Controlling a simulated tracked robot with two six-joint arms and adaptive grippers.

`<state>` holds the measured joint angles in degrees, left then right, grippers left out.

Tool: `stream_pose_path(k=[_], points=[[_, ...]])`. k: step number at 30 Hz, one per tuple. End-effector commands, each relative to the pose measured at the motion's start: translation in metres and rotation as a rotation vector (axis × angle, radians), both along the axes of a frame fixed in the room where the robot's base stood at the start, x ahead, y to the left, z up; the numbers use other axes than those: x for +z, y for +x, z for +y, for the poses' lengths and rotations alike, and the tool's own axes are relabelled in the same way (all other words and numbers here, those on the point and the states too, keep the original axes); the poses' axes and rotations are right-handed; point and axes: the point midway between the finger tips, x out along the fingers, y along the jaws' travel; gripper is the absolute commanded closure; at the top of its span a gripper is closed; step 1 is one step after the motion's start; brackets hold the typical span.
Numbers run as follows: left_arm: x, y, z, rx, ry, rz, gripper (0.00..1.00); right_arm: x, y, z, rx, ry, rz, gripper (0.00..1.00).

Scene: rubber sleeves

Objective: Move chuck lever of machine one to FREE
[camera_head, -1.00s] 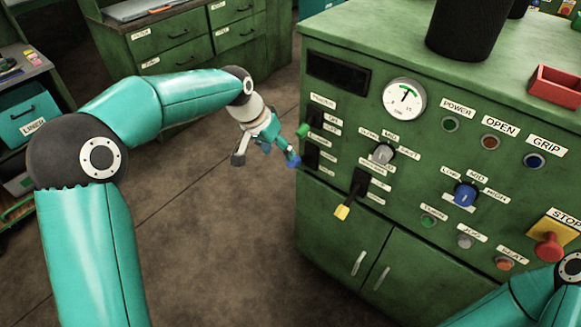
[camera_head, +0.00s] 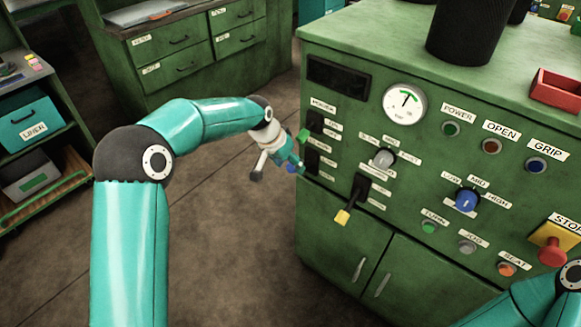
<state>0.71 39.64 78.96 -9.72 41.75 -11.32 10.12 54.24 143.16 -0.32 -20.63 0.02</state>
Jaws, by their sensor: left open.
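Machine one appears to be the green cabinet (camera_head: 395,190) on the right; no machine number is readable. On its front, a lever with a yellow tip (camera_head: 342,217) points down and left out of a black slot plate (camera_head: 361,188). The small labels beside it are too blurred to read, so I cannot tell which one is FREE. My left gripper (camera_head: 276,170) is open at the cabinet's left edge, left of the yellow-tipped lever and apart from it. It partly covers a blue-tipped lever (camera_head: 291,168). My right gripper is out of view; only my right arm shows at lower right.
A green-tipped lever (camera_head: 303,135) sits just above my left gripper. A grey knob (camera_head: 383,158), a blue knob (camera_head: 467,200) and a red stop button (camera_head: 551,250) are on the panel. Open floor (camera_head: 235,250) lies left of the cabinet.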

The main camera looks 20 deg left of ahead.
Motion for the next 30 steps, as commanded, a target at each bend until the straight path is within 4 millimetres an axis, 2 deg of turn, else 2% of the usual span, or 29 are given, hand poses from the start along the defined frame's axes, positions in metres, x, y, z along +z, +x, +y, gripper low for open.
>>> stream_pose_path(k=[3, 6, 17, 28, 30], points=[[-0.015, 0.005, -0.003, 0.0, 0.0, 0.001, 0.4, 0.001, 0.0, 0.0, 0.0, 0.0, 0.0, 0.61], [-0.021, 0.008, -0.005, 0.001, 0.001, -0.001, 0.4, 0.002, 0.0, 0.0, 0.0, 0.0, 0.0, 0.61], [-0.025, 0.01, -0.005, 0.002, 0.0, -0.002, 0.4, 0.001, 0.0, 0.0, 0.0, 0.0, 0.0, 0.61], [-0.025, 0.01, -0.004, 0.002, 0.0, -0.001, 1.0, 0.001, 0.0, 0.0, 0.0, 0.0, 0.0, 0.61], [-0.025, 0.009, -0.004, 0.003, 0.001, -0.002, 1.0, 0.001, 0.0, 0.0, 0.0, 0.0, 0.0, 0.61]])
